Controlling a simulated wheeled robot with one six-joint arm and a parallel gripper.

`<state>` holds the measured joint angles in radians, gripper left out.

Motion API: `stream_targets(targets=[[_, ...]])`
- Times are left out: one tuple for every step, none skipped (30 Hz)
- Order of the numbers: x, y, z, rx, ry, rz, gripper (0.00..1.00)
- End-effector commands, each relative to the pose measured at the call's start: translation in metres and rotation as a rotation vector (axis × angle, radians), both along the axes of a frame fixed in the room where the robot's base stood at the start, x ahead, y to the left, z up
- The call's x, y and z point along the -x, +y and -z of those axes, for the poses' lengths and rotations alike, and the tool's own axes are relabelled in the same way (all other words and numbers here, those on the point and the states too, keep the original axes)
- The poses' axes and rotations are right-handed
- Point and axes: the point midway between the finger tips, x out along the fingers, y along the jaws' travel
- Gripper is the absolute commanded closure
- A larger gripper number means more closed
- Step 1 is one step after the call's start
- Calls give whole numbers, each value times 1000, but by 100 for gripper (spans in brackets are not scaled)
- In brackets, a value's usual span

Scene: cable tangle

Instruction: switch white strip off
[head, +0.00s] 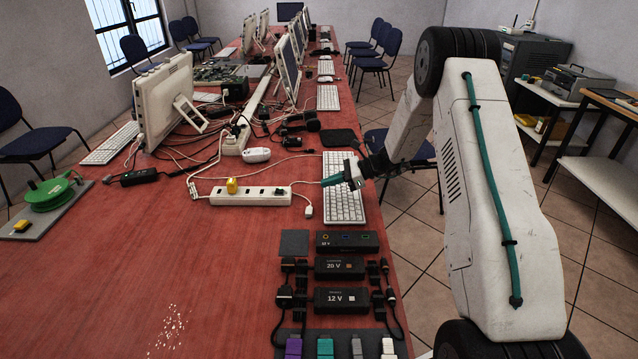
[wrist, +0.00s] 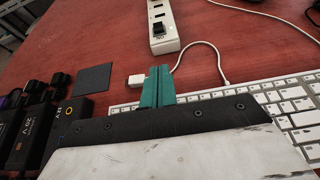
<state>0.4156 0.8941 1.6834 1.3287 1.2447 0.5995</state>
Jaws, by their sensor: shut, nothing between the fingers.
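The white strip (head: 250,195) lies on the red table with a yellow plug (head: 232,186) in it. Its right end has a small dark switch (head: 279,191). In the wrist view the strip's near end (wrist: 165,44) shows at the top, with the dark rocker switch (wrist: 158,28) and a small mark beside it that looks like "ON". My gripper (head: 331,181) has teal fingertips, which are together and empty. It is right of the strip, above the white keyboard (head: 342,187). In the wrist view the fingertips (wrist: 157,85) point towards the strip, apart from it.
A loose white connector (head: 308,211) lies between strip and keyboard. Black adapters (head: 340,268) stand in front. Another white strip (head: 236,140) lies behind among tangled cables and a white mouse (head: 256,155). A green reel (head: 48,194) is at left.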

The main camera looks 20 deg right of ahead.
Motion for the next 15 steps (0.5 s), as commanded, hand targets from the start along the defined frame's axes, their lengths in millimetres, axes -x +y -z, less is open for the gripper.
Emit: stream_targets(targets=[[-3,9,4,-1,1,-3,100],[-5,15,7,-2,1,-5,100],[-8,22,10,-1,2,-5,100],[-10,27,13,-1,1,-4,100],[-13,33,15,0,1,-4,100],[-16,41,19,0,1,-5,100],[-18,46,21,-1,0,-4,100],[-20,52,24,0,1,-4,100],[-23,59,28,0,2,-4,100],[-25,64,30,-1,1,-4,100],[-27,69,32,-1,1,-4,100],[-30,75,33,0,1,-4,100],[-32,80,31,1,-1,-4,100],[-34,84,30,1,-1,-4,100],[-36,89,29,1,-2,-3,100]])
